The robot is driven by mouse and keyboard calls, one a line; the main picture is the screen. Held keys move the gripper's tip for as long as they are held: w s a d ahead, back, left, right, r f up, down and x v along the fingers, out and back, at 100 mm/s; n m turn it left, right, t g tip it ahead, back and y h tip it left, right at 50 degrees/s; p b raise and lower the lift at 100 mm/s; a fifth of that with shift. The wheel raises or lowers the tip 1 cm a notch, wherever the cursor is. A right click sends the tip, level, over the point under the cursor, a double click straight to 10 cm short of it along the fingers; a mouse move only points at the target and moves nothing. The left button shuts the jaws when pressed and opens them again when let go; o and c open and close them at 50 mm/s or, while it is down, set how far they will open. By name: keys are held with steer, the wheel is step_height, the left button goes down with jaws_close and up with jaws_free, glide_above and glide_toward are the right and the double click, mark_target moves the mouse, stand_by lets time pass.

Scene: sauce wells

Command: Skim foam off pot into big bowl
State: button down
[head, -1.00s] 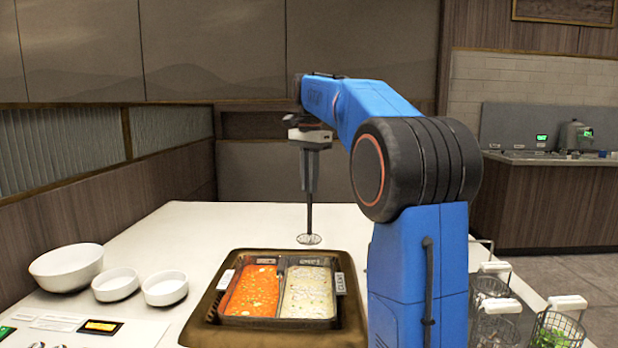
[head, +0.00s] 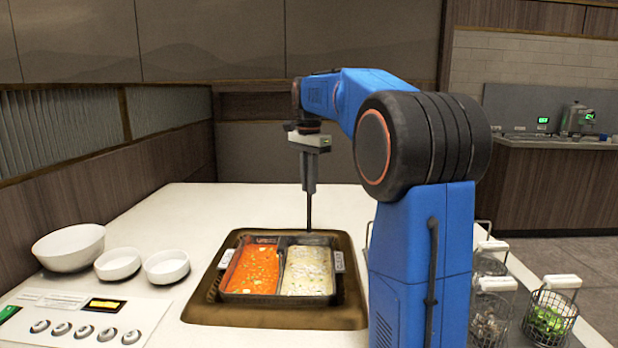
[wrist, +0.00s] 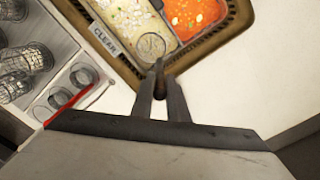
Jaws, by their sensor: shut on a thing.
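The pot (head: 278,299) is split into a red broth (head: 255,269) on the left and a pale broth (head: 308,270) with whitish patches on the right. My gripper (head: 309,188) is shut on the handle of a skimmer (head: 309,213), which hangs upright at the pot's far end. In the wrist view the skimmer's round mesh (wrist: 152,46) shows at the far end of the pale compartment, beside the divider. I cannot tell whether it touches the broth. The big white bowl (head: 70,248) stands at the left of the table.
Two smaller white bowls (head: 118,264) (head: 167,267) stand between the big bowl and the pot. A brown surround (head: 214,313) frames the pot. A control panel (head: 75,318) with knobs is at front left. Wire baskets (head: 550,314) hang at right. The table behind the pot is clear.

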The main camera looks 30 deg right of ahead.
steer(key=shift+f, duration=3.05)
steer(key=shift+s+a, duration=0.1)
steer(key=shift+s, duration=0.05)
steer(key=shift+s+a, duration=4.7)
steer(key=shift+s, duration=2.15)
step_height(320, 180, up, 7)
steer(key=shift+r, duration=0.25)
